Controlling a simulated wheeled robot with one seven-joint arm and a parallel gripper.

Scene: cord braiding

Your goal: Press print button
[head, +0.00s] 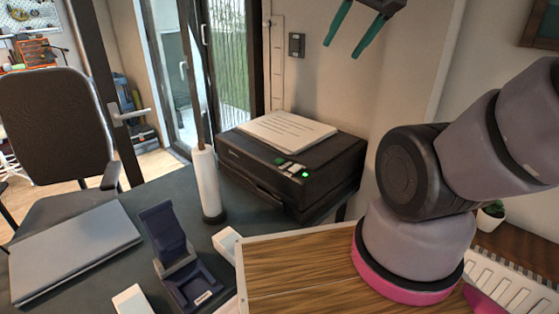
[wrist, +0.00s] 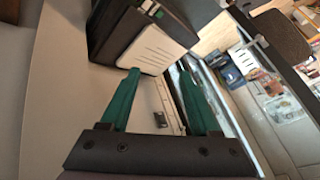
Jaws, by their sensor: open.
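The black printer (head: 335,170) sits on the dark desk against the wall, with a lined white paper sheet (head: 280,130) on top. Small buttons (head: 290,168) lie near its front right corner, and one (head: 305,174) glows green. I cannot read which one is print. My gripper (head: 342,50) has teal fingers, spread apart and empty, high above and to the right of the printer. In the wrist view the gripper (wrist: 157,73) is open, with the printer (wrist: 105,25) beyond the fingertips and its buttons (wrist: 150,8) at the top edge.
A white cylinder on a dark base (head: 207,185) stands just left of the printer. A closed laptop (head: 70,250), a dark blue stand (head: 170,245) and white blocks are on the desk. A wooden board (head: 300,265) lies in front. An office chair (head: 55,130) is at left.

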